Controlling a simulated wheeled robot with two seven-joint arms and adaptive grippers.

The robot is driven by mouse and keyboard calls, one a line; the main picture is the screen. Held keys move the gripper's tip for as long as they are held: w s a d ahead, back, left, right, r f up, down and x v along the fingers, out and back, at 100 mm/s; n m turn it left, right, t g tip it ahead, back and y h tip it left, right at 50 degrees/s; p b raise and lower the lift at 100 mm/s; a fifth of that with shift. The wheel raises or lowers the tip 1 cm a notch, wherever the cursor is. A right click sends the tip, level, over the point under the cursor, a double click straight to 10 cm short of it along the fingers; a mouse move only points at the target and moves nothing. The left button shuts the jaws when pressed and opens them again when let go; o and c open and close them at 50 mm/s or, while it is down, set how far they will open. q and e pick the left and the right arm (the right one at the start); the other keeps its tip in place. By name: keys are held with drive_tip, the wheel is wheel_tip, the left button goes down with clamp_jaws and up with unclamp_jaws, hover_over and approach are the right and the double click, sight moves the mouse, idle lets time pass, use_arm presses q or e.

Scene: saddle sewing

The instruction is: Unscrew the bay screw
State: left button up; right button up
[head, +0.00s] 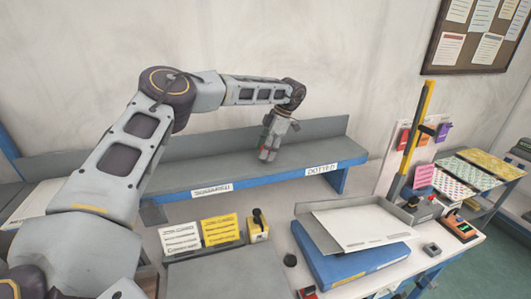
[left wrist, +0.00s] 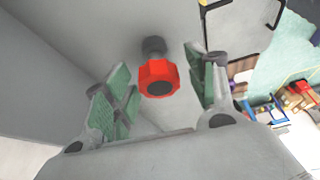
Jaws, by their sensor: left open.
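The bay screw (left wrist: 158,78), a red faceted knob with a dark end and a grey shank behind it, shows in the left wrist view against a grey surface. My left gripper (head: 269,153) is over the grey shelf in the head view, fingers pointing down. In the left wrist view its green-padded fingers are spread, one on each side of the red knob, with a visible gap to both. In the head view the knob is mostly hidden by the gripper. My right gripper is not in view.
The long grey shelf (head: 215,172) has a blue front edge with labels and a raised back panel. A yellow-black post (head: 415,125) stands at the right.

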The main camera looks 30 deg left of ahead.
use_arm(q)
drive_tip(key=shift+r, duration=0.15)
drive_tip(key=shift+r+p, duration=0.6)
drive_tip(key=shift+r, duration=1.8)
drive_tip(key=m+t, duration=0.1)
drive_tip(key=m, duration=0.1)
drive_tip(key=m+b, duration=0.1)
drive_tip(key=m, duration=0.2)
drive_tip(key=shift+t+y, duration=0.4)
drive_tip(key=shift+m+t, duration=0.3)
drive_tip(key=shift+m, duration=0.5)
drive_tip(key=shift+w, duration=0.1)
drive_tip(key=m+t+b, duration=0.1)
drive_tip(key=m, duration=0.3)
drive_tip(key=shift+t, duration=0.3)
drive_tip(key=shift+m+t, duration=0.5)
drive_tip(key=shift+m, duration=0.8)
